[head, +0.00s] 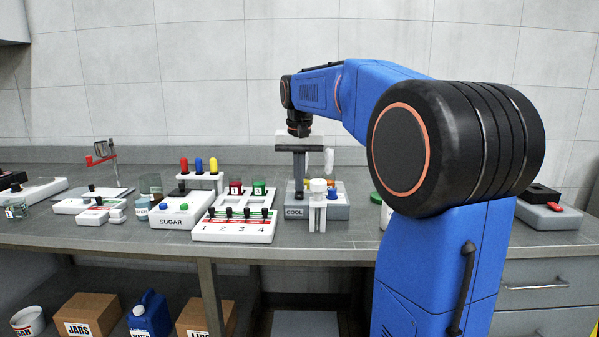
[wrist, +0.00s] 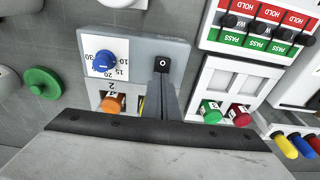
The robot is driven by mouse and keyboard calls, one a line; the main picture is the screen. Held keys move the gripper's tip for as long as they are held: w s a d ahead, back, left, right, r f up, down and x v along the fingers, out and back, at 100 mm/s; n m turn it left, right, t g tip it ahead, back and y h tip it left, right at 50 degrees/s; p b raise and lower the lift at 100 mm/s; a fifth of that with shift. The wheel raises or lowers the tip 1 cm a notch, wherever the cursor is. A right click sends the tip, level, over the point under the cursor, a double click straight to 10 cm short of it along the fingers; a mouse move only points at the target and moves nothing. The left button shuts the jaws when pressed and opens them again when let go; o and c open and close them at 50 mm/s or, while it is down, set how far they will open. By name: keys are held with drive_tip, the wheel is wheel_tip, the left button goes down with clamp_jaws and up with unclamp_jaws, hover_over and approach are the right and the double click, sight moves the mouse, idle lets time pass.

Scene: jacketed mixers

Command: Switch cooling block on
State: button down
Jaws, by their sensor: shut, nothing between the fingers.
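The cooling block (head: 332,212) is a grey box on the bench with a COOL label on its front. In the wrist view the cooling block (wrist: 178,48) shows a blue dial (wrist: 103,61) on a numbered white plate. A small black switch (wrist: 162,64) with a white ring mark is on it, right at the end of my fingers. An orange-capped vial (wrist: 112,103) stands in a slot marked 2; a yellow one is mostly hidden. My gripper (head: 299,186) points down over the block, shut and empty; its fingers (wrist: 164,82) are beside the switch. I cannot tell whether they touch it.
A white stand (head: 318,210) is in front of the block. To the left are the white panel (head: 232,232) numbered 1 to 4, a holder with red and green caps (head: 248,190), and the SUGAR unit (head: 182,212). A green round lid (wrist: 42,84) lies at the wrist view's left.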

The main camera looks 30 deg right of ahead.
sight(300, 196)
drive_tip(key=shift+f, duration=0.2)
idle(0.3)
drive_tip(key=shift+w+d+f+g, duration=0.15)
drive_tip(key=shift+w+f+g, duration=0.05)
drive_tip(key=shift+g, duration=0.2)
drive_tip(key=shift+f+y, duration=0.2)
drive_tip(key=shift+y, duration=0.1)
drive_tip(key=shift+s, duration=0.25)
drive_tip(key=shift+s+a, duration=0.5)
drive_tip(key=shift+r, duration=0.1)
wheel_tip(300, 196, up, 14)
drive_tip(key=shift+s+a+r, duration=0.15)
drive_tip(key=shift+s+r, duration=0.1)
